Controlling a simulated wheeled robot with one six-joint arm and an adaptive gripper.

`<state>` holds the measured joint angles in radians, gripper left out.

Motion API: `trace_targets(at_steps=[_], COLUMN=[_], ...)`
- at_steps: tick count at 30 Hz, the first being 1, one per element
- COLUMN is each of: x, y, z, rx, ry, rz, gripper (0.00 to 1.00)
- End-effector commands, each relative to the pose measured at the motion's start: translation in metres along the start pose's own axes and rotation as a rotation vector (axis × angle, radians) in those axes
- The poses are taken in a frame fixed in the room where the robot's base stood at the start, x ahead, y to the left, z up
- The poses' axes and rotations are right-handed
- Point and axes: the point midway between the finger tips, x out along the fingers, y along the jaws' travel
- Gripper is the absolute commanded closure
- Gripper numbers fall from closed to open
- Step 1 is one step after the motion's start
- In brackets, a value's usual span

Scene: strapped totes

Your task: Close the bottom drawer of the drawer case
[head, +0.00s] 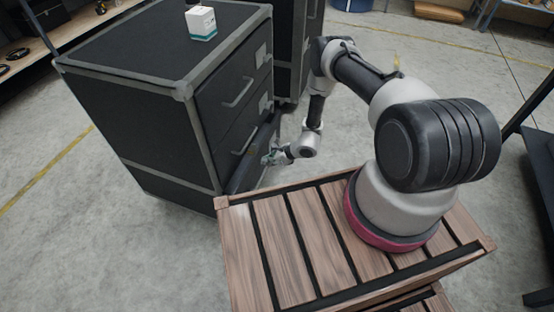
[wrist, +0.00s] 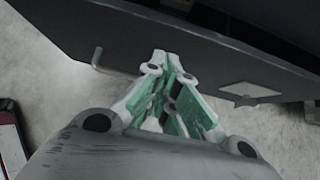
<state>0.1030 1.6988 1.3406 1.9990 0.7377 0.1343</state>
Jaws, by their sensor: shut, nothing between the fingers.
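The black drawer case (head: 135,110) with grey edges stands at the left in the head view. Its two upper drawers look shut, each with a bar handle. The bottom drawer (head: 246,172) stands out a little from the case in the head view. In the wrist view its dark front (wrist: 215,60) crosses the top, with a handle (wrist: 98,60) at the left and a pale diamond plate at the right. My gripper (head: 268,158) is shut and empty at the drawer's front. In the wrist view its fingertips (wrist: 158,58) are at the front's edge; contact is unclear.
A small white and teal box (head: 201,23) stands on top of the case. A second dark case (head: 299,45) stands behind. My slatted wooden base is close to the drawer front. Grey floor is open at left and behind my arm.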

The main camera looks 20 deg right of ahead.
Motion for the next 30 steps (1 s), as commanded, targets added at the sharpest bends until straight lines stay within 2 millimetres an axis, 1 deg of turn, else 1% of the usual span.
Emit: trace_targets(at_steps=[1,6,19,26,30], x=[0.005,0.016,0.019,0.036,0.037], y=[-0.001,-0.001,-0.001,-0.001,-0.001], z=[0.007,0.017,0.021,0.038,0.039], rx=[-0.005,-0.003,-0.002,-0.004,-0.001], ry=[-0.002,0.000,-0.001,-0.002,0.000], rz=[0.000,0.000,-0.001,-0.001,-0.001], gripper=[1.00,1.00,1.00,1.00,1.00])
